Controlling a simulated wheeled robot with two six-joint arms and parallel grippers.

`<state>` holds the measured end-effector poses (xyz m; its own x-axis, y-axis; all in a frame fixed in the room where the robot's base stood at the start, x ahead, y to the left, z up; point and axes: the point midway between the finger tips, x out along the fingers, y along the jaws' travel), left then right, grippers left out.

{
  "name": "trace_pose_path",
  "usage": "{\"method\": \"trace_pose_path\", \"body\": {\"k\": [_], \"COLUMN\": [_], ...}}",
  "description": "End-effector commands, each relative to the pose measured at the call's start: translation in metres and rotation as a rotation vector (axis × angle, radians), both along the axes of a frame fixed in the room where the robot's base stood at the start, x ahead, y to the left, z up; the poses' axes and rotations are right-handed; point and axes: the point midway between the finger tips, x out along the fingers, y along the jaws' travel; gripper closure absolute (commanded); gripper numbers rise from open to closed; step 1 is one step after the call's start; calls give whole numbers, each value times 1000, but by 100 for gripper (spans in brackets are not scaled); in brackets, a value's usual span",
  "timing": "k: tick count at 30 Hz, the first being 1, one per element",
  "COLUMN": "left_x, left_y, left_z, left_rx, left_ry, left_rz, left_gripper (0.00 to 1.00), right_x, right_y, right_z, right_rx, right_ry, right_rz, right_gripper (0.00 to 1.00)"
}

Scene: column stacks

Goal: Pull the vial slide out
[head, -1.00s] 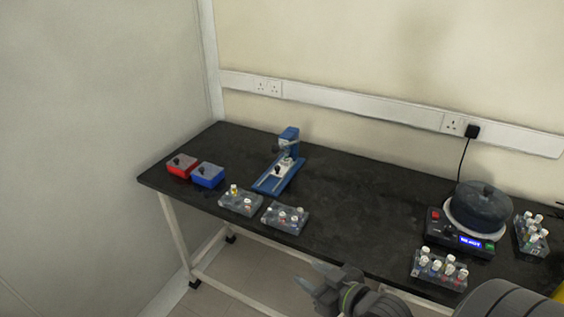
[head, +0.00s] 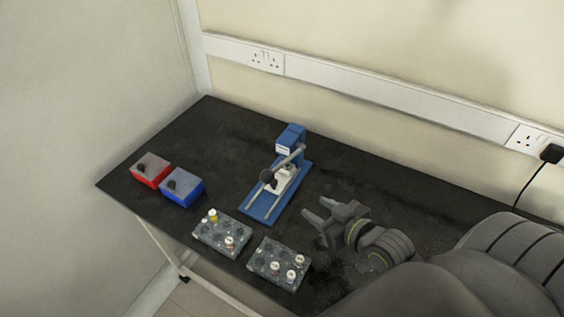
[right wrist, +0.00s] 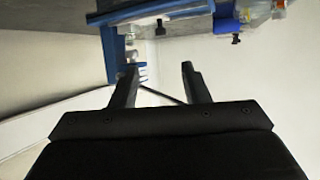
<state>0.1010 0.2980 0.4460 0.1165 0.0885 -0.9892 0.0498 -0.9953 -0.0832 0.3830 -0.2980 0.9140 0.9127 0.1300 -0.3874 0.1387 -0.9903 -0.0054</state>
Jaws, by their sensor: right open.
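The blue press-like device (head: 290,140) stands on the black bench, with two metal rails along its base. The white vial slide (head: 283,180) sits on these rails below the upright head, with a dark round knob at its front. My right gripper (head: 315,209) is open and empty, to the right of the device's base and apart from it. In the right wrist view the two fingers (right wrist: 160,78) are spread with nothing gripped, and the blue frame of the device (right wrist: 112,50) shows beyond them. My left gripper is not in view.
A red box (head: 150,172) and a blue box (head: 183,190), each with a dark knob, stand left of the device. Two grey vial racks (head: 222,240) (head: 262,275) lie along the front edge. The bench behind the boxes is clear.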

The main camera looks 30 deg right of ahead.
Motion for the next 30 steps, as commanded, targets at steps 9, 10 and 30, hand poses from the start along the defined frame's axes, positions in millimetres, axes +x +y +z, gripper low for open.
{"method": "trace_pose_path", "body": {"k": [9,10,30], "left_x": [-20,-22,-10], "left_y": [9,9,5], "left_z": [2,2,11], "left_rx": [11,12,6], "left_ry": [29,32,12], "left_rz": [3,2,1], "left_gripper": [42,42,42], "right_x": [23,28,139], "right_y": [3,4,20], "right_z": [-9,-10,-58], "right_rx": [3,3,1], "right_ry": [-3,-3,0], "right_rz": [-2,-1,-2], "right_gripper": [58,58,58]}}
